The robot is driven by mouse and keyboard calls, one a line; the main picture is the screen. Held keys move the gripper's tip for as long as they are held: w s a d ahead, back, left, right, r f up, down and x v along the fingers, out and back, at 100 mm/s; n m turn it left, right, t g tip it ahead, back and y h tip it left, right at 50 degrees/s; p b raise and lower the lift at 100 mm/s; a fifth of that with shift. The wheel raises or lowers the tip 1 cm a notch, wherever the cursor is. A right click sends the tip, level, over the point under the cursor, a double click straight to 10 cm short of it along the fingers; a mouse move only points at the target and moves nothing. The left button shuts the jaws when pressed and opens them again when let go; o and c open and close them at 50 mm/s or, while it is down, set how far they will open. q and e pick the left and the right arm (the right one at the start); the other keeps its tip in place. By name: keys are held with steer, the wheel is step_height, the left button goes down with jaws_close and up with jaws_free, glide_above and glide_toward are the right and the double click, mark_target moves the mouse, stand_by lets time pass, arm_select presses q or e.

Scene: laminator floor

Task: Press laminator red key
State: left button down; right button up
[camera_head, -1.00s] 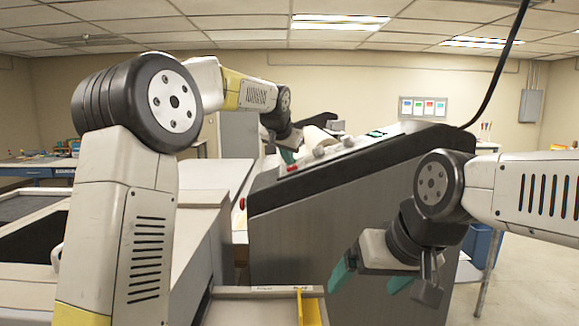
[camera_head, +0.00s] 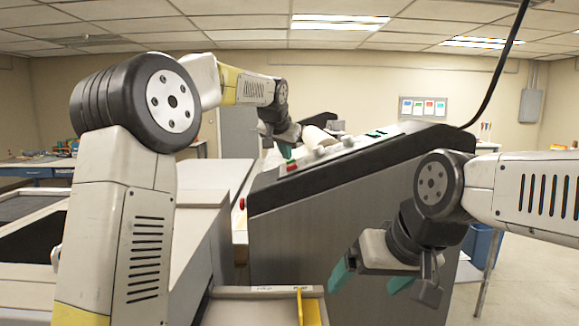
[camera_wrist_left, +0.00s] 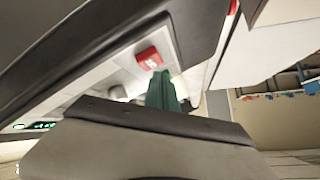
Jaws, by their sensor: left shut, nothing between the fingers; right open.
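The laminator (camera_head: 330,225) is a large grey machine with a black rim and a sloped, light control panel on top. Its red key (camera_head: 292,167) sits near the panel's left end. The key also shows in the left wrist view (camera_wrist_left: 149,58) as a red block with a small pale mark. My left gripper (camera_head: 286,150) is shut and empty, just above and beside the red key. Its green fingertips (camera_wrist_left: 163,88) appear close beside the key in the wrist view, with a small gap visible. My right gripper (camera_head: 370,280) is open and empty in front of the laminator's side.
A round red button (camera_head: 242,203) is on the machine's left side. Pale knobs (camera_head: 322,152) and a green display (camera_head: 377,134) lie further along the panel. A tray with a yellow piece (camera_head: 308,307) is at the bottom. A black cable hangs at right.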

arm_select(q)
steer(key=r, duration=0.1)
steer(key=a+r, duration=0.1)
steer(key=r, duration=0.2)
steer(key=shift+a+r, duration=0.35)
steer(key=shift+a, duration=0.05)
stand_by(0.4)
steer(key=s+a+f+n, duration=0.2)
steer(key=s+a, duration=0.5)
steer(key=s, duration=0.5)
steer(key=s+a+f+n+g, duration=0.1)
steer(key=s+a+f, duration=0.1)
steer(key=s+f, duration=0.4)
steer(key=s+a+f+n+g, duration=0.1)
steer(key=s+f, duration=0.5)
steer(key=s, duration=0.7)
steer(key=s+a+f+n+g, duration=0.1)
steer(key=s+a+f, duration=0.2)
steer(key=s+f, duration=0.3)
steer(key=s, duration=0.4)
steer(key=shift+a+n, duration=0.25)
steer(key=shift+n, duration=0.05)
steer(key=shift+s, duration=0.1)
